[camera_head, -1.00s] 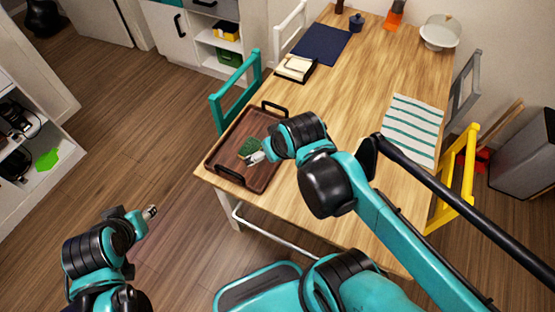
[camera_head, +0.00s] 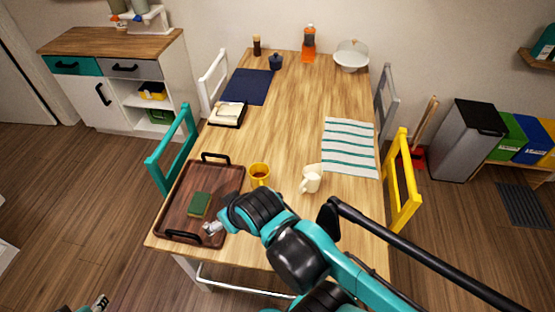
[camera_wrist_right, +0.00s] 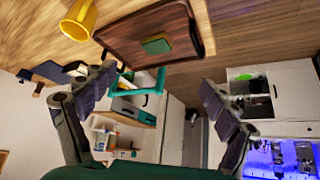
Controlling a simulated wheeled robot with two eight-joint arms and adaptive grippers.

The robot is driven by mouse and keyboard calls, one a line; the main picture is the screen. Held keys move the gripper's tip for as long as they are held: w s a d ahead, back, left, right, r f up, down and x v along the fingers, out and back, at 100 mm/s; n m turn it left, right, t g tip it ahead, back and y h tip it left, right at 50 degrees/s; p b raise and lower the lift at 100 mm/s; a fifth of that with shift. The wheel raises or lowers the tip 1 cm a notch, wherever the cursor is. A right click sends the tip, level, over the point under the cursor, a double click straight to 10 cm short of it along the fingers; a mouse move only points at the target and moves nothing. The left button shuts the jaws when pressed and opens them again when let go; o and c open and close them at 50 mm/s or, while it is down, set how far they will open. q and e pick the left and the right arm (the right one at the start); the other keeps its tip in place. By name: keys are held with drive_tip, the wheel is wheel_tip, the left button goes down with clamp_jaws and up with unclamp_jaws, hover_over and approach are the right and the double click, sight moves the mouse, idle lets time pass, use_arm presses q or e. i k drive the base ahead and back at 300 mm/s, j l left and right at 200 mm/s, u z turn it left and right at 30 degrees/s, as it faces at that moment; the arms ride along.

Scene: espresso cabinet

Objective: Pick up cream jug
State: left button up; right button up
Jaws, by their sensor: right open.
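A cream-coloured jug (camera_head: 311,182) stands upright on the near part of the wooden table in the head view. It is right of a yellow cup and does not show in the right wrist view. My right gripper (camera_head: 212,228) is over the near right part of the brown tray, left of the jug and apart from it. In the right wrist view its fingers (camera_wrist_right: 157,100) are spread with nothing between them. Only the tip of my left gripper (camera_head: 101,301) shows at the bottom left edge.
The yellow cup (camera_head: 260,176) holds a brown drink, between tray and jug. A striped cloth (camera_head: 350,147) lies beyond the jug to the right. A yellow chair (camera_head: 403,180) stands at the table's right edge. The table's middle is clear.

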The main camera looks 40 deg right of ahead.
sight(312, 175)
drive_tip(key=z, duration=1.8)
